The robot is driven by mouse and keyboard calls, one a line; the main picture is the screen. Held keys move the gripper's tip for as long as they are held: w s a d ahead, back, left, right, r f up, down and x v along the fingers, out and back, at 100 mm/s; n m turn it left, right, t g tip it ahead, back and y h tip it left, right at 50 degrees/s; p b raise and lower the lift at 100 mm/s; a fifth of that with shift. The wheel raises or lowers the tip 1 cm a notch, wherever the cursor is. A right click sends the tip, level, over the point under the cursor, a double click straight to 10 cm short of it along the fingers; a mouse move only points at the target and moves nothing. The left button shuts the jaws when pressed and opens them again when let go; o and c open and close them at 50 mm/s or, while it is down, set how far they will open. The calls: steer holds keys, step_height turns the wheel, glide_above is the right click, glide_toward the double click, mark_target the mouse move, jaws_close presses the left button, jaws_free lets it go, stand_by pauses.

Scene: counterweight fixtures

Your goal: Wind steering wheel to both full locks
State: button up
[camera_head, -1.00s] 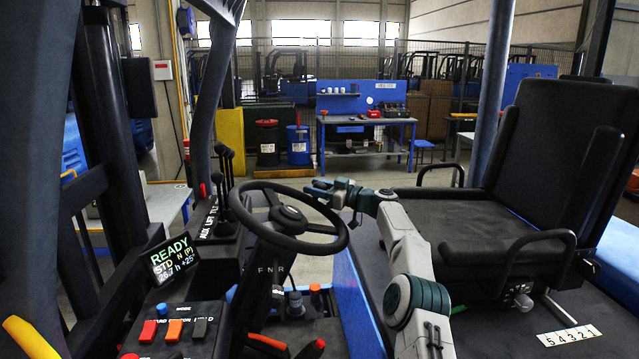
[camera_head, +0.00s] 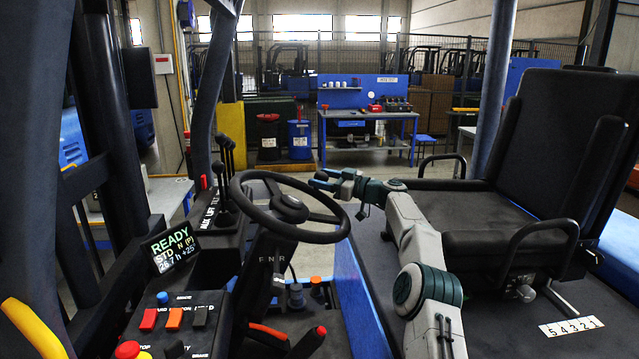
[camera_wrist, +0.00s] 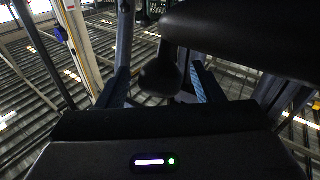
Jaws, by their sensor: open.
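The black steering wheel (camera_head: 302,237) sits on a dark column at the middle of the head view, tilted. Its hub (camera_head: 289,204) shows at the centre. My gripper (camera_head: 322,181) is at the wheel's far right side, with its fingers pointing left, over or beside the rim. The head view does not show whether they touch it. In the wrist view my gripper (camera_wrist: 162,84) is open, with blue pads inside the fingers. A dark rounded piece shows between the fingers, and a thick dark bar, likely the rim, crosses the upper right. Nothing is visibly clamped.
A lit display (camera_head: 172,247) reading READY and a switch panel (camera_head: 175,318) are at the left. Levers (camera_head: 226,165) stand behind the wheel's left side. The black seat (camera_head: 500,220) is at the right. A blue workbench (camera_head: 368,125) is in the background.

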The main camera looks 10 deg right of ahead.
steer(key=r+b+v, duration=0.1)
steer(key=b+v, duration=0.5)
steer(key=v, duration=0.6)
steer(key=shift+f+b, duration=0.3)
steer(key=shift+f, duration=0.25)
steer(key=shift+s, duration=0.1)
steer(key=shift+c, duration=0.2)
steer(key=shift+a+r, duration=0.1)
steer(key=c, duration=0.5)
steer(key=shift+g, duration=0.6)
steer(key=s+a+r, duration=0.1)
steer(key=a+r, duration=0.1)
steer(key=a, duration=0.1)
steer(key=shift+s+a+r, duration=0.1)
steer(key=shift+s, duration=0.3)
jaws_close()
steer(key=s+a+r+m+g+h+p, duration=0.1)
steer(key=s+a+r+g+h, duration=0.25)
steer(key=s+a, duration=0.4)
steer(key=s+a+r+g+h+p, duration=0.1)
steer(key=s+a+r+g+h, duration=0.2)
steer(key=s+a, duration=0.45)
steer(key=shift+m+t+y, duration=0.25)
steer(key=shift+m+t, duration=0.05)
steer(key=shift+t, duration=0.25)
steer(key=p+x, duration=0.1)
steer(key=x, duration=0.8)
steer(key=shift+w, duration=0.1)
